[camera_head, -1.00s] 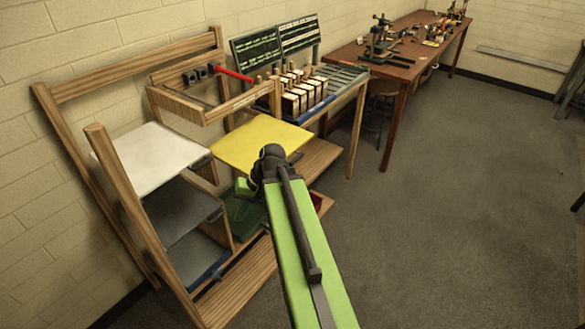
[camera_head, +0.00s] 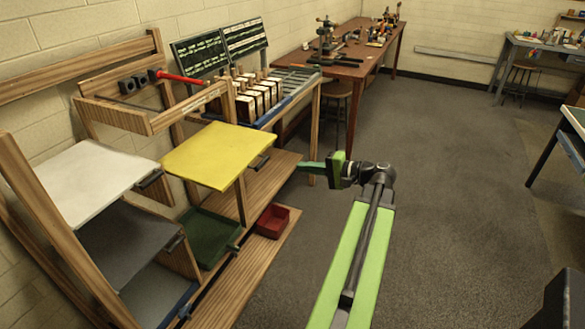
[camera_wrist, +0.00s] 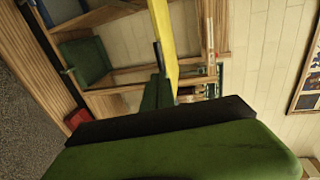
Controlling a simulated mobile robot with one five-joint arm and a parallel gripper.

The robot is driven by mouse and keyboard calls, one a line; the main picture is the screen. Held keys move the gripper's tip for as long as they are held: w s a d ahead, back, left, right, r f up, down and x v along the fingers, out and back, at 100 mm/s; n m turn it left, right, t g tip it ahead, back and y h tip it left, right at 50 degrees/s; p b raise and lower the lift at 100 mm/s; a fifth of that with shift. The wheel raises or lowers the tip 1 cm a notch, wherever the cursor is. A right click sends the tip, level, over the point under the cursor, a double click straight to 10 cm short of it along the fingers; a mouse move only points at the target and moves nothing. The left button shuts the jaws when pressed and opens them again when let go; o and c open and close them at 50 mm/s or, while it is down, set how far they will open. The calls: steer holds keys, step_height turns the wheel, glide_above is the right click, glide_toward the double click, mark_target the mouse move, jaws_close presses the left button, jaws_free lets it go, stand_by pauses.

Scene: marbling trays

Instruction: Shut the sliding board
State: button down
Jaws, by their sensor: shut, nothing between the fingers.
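The yellow board (camera_head: 212,155) juts out from the wooden rack, with a dark handle (camera_head: 260,162) at its front edge. A white board (camera_head: 85,178) and a dark grey board (camera_head: 125,240) also stick out to its left. Which one is the task's sliding board I cannot tell. My gripper (camera_head: 304,167) is shut and empty, pointing left toward the yellow board's front edge, with a gap between them in the head view. In the wrist view the yellow board (camera_wrist: 164,35) shows nearly edge-on beyond my fingertips (camera_wrist: 158,85); contact cannot be judged there.
A green tray (camera_head: 208,235) and a red bin (camera_head: 272,221) sit low in the rack. A shelf (camera_head: 150,118) with a red-handled tool and a row of blocks (camera_head: 258,95) stand behind. A brown table (camera_head: 350,62) is farther back.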

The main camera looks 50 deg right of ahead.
mark_target(264, 163)
steer(key=b+x, duration=0.2)
steer(key=x, duration=1)
steer(key=shift+a, duration=0.15)
steer(key=shift+w+f, duration=0.1)
steer(key=shift+w, duration=0.1)
